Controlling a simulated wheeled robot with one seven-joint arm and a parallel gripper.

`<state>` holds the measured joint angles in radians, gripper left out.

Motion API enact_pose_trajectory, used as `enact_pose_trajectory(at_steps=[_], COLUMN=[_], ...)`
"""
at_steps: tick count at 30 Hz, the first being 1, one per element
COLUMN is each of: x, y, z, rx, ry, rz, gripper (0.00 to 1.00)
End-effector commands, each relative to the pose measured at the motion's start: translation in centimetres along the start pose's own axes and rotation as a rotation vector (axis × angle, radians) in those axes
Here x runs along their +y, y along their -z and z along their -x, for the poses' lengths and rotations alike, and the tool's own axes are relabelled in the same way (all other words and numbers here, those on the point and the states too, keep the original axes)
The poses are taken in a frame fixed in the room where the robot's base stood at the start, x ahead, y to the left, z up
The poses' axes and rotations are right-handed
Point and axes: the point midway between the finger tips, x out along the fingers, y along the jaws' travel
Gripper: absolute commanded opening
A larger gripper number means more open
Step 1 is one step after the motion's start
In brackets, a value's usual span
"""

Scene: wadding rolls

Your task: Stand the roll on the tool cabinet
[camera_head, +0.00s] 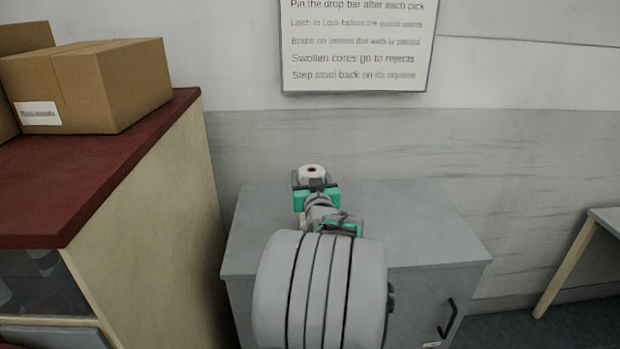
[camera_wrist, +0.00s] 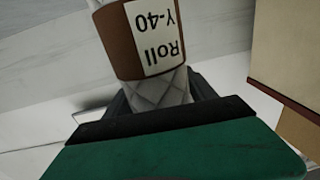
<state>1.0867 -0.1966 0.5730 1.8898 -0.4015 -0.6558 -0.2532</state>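The roll (camera_head: 312,172) is small, with a white top and a brown core hole, and shows its end upward in the head view. In the wrist view the roll (camera_wrist: 150,88) has a brown band and a label reading "Roll Y-40" upside down; its quilted part lies between the dark fingers. My gripper (camera_head: 315,184) is shut on the roll, over the back part of the grey tool cabinet (camera_head: 425,225). My gripper also shows in the wrist view (camera_wrist: 160,105). My arm hides the roll's lower end, so I cannot tell whether it touches the cabinet top.
A dark red-topped counter (camera_head: 110,160) with a cardboard box (camera_head: 95,85) stands close on the left, higher than the cabinet. The wall (camera_head: 400,140) with a notice board (camera_head: 355,45) is behind. A grey table (camera_head: 605,218) is at far right. The cabinet top's right side is clear.

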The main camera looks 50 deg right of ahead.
Motion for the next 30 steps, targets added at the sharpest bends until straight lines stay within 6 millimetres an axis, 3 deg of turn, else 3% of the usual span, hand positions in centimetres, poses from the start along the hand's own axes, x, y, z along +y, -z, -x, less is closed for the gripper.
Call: enact_pose_trajectory(at_steps=[6,16,30], x=[0.0,0.0,0.1], y=[0.0,0.7,0.2], z=[0.0,0.1,10.4], rx=[0.0,0.0,0.003], ry=[0.0,0.0,-0.003], rz=[0.0,0.0,0.002], gripper=[0.82,0.82,0.82])
